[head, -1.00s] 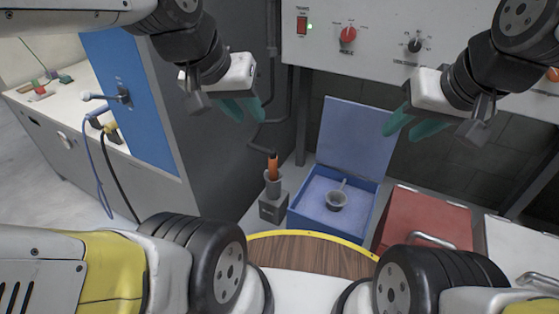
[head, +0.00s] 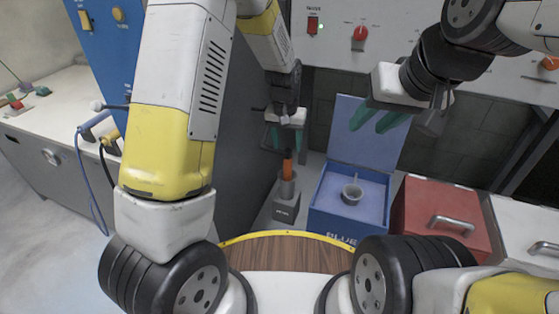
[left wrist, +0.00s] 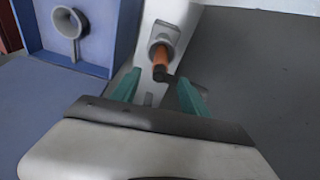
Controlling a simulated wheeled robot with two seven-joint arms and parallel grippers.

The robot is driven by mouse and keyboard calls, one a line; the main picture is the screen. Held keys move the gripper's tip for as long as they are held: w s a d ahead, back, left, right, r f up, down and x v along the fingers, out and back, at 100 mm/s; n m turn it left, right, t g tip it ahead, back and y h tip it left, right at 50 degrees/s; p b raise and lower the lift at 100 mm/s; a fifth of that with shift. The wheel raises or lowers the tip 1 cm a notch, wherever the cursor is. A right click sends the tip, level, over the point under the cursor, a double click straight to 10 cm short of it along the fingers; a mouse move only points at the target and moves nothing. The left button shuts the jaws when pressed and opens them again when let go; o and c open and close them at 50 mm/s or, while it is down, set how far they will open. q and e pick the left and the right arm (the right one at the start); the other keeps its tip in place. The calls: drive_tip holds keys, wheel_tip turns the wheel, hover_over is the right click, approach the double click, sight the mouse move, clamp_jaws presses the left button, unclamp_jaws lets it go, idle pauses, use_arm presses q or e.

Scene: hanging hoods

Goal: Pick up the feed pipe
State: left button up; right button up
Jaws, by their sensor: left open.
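An orange pipe-like piece with a dark end (head: 288,168), which I take for the feed pipe, stands upright in a grey holder (head: 286,188) on a dark grey block. It also shows in the left wrist view (left wrist: 160,57). My left gripper (head: 285,142) is open above it. In the left wrist view, its teal fingers (left wrist: 158,86) are on either side of the dark end, with nothing visibly gripped. My right gripper (head: 367,127) is open and empty, above and behind the blue box.
An open blue box (head: 320,222) holds a grey funnel-like cup (head: 352,193). A red box (head: 428,222) stands to its right. A dark cabinet side (head: 235,145) is close left of the holder. A control panel (head: 400,40) hangs behind.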

sight(288, 158)
use_arm(q)
drive_tip(key=f, duration=0.3)
drive_tip(key=w+f, duration=0.1)
drive_tip(key=f, duration=0.5)
drive_tip(key=shift+w+d+f, duration=0.2)
drive_tip(key=shift+f, duration=0.05)
clamp_jaws()
idle(1.1)
